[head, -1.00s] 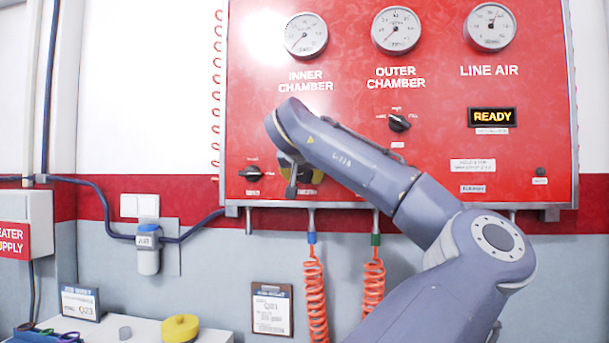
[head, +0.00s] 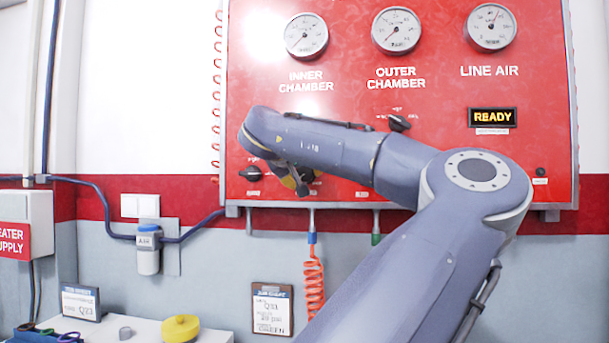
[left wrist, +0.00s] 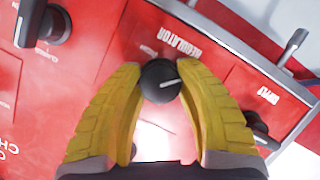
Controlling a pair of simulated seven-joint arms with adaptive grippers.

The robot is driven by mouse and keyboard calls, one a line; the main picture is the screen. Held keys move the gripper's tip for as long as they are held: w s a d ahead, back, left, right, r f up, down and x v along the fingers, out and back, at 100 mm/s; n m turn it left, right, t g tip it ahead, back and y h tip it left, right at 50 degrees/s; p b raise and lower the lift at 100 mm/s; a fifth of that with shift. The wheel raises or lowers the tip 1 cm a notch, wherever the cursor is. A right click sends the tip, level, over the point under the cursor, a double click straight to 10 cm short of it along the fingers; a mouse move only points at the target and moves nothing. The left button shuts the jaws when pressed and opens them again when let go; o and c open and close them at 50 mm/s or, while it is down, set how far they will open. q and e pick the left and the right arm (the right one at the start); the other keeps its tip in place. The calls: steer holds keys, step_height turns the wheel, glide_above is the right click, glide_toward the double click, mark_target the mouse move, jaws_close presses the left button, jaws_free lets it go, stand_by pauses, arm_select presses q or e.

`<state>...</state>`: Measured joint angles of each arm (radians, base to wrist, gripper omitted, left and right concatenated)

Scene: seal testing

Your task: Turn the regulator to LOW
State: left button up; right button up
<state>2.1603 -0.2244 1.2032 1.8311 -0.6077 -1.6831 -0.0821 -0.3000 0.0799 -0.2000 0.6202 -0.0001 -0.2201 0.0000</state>
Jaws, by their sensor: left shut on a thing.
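The regulator is a round black knob (left wrist: 160,80) with a pale pointer line, beside the REGULATOR label on the red panel (left wrist: 95,75). My left gripper (left wrist: 161,82) is shut on this knob, with one yellow finger on either side of it. In the wrist view the pointer line runs toward the right. In the head view my left gripper (head: 297,182) is at the panel's lower edge, and my wrist and forearm largely hide the knob and its label. The LOW mark cannot be made out. My right gripper is not in view.
Another black knob (head: 252,173) sits left of my gripper, and a black selector (head: 399,123) is above my forearm. Gauges (head: 306,36) line the panel's top. An orange coiled hose (head: 314,290) hangs below. A yellow round object (head: 180,328) lies on the bench.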

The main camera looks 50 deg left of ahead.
arm_select(q)
steer(key=shift+f, duration=0.4)
steer(key=o, duration=1.2)
steer(key=shift+w+r, duration=0.1)
steer(key=shift+r, duration=0.15)
steer(key=shift+s+d+r, duration=0.15)
steer(key=shift+s, duration=0.15)
steer(key=v, duration=1.1)
steer(key=shift+s+d, duration=0.1)
steer(key=shift+s, duration=0.05)
steer(key=shift+o, duration=0.2)
